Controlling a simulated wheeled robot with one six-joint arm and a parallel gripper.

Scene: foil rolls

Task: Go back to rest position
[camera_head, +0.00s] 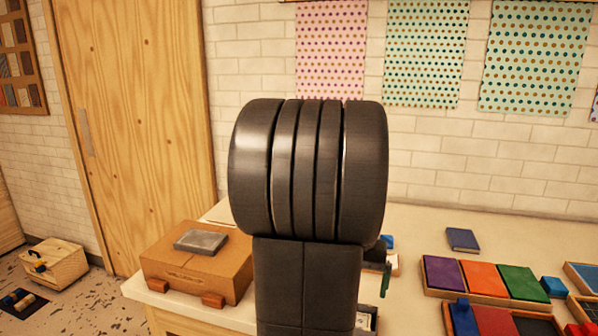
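My own dark arm fills the middle of the head view, with a thick ribbed joint above a flat link. My gripper does not show; the arm may hide it. No foil roll can be made out. The pale table (430,224) runs behind the arm against a white brick wall, and the arm covers its middle part.
A brown box (190,270) with a grey block (200,241) on top stands at the table's left end. At right are a wooden tray of coloured blocks (480,278) and a dark blue book (462,239). A wooden crate (52,268) sits on the floor at far left.

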